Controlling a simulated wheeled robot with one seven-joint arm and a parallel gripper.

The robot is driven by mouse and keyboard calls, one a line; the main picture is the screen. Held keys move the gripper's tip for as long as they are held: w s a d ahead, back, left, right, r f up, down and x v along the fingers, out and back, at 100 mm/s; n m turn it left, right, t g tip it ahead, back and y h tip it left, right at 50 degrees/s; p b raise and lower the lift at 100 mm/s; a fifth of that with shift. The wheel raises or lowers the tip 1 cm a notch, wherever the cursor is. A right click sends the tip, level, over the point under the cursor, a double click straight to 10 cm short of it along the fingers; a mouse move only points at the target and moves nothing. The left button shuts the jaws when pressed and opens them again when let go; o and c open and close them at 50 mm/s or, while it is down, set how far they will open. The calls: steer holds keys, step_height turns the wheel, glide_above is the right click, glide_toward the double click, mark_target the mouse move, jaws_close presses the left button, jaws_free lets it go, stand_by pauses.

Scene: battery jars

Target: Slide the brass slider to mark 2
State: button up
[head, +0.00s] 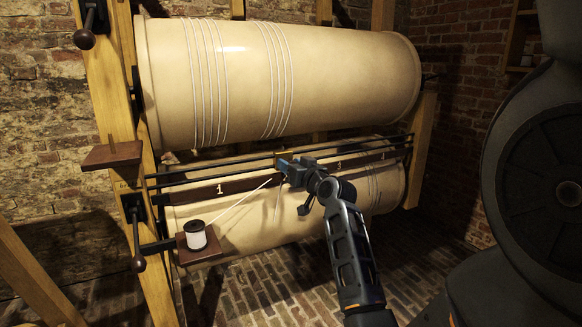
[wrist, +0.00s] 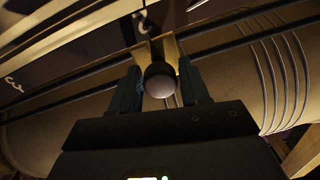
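The brass slider (wrist: 170,50) sits on the dark rails in front of the lower jar, with a round dark knob (wrist: 160,78) facing my wrist camera. In the head view the slider (head: 282,157) is at mid-rail, between mark 1 (head: 219,188) and mark 3 (head: 339,165). My gripper (head: 287,165) is at the slider and hides the strip where mark 2 would be. In the wrist view my two fingers stand close on either side of the knob and appear shut on it. Mark 3 also shows at the left of the wrist view (wrist: 14,85).
A large cream jar (head: 330,80) lies above the rails; the lower jar (head: 250,225) is behind them. A spool (head: 195,236) stands on a small wooden shelf at the left, with a pale thread running toward the slider. Wooden posts (head: 110,90) flank the rack.

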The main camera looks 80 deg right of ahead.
steer(key=shift+o, duration=1.2)
steer(key=v, duration=0.7)
steer(key=shift+s+a, duration=0.25)
steer(key=shift+a, duration=0.05)
